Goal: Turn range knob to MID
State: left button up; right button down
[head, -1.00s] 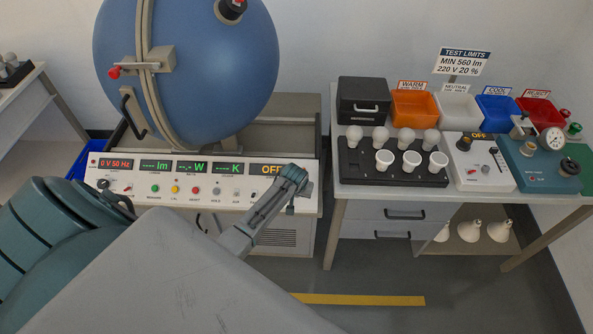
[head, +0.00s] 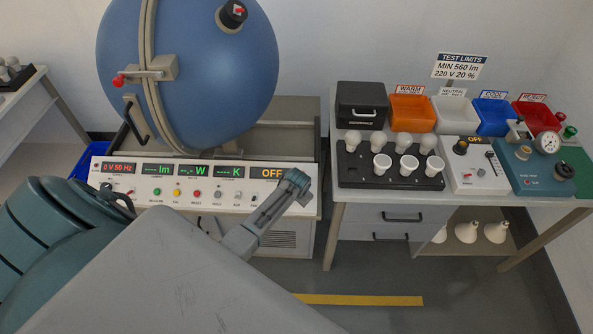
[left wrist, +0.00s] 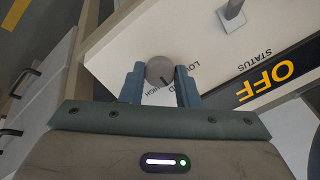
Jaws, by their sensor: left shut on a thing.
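The range knob (left wrist: 159,70) is a round grey knob on the white console panel (left wrist: 125,45), seen in the left wrist view. LOW and HIGH labels show beside it; the label between them is mostly hidden by my finger and the knob. A dark line on the knob's lower right edge points roughly between these labels; its exact setting is hard to tell. My left gripper (left wrist: 160,85) has its fingers on both sides of the knob and is shut on it. In the head view the left gripper (head: 297,184) covers the console's right end and hides the knob. My right gripper is not seen.
The console's OFF status display (head: 270,173) is beside the gripper, with several buttons to its left. A blue sphere (head: 200,75) stands behind the console. A table at right holds a bulb tray (head: 350,177), bins and test boxes.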

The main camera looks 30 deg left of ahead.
pick_arm(q)
jog(key=o, duration=1)
jog(key=shift+c, duration=0.2)
jog(key=shift+r, duration=0.1)
jog(key=b+v, duration=0.1)
jog(key=v, duration=0.9)
jog(key=shift+d+r, duration=0.2)
jog(key=shift+r, duration=0.05)
jog(key=shift+s, duration=0.1)
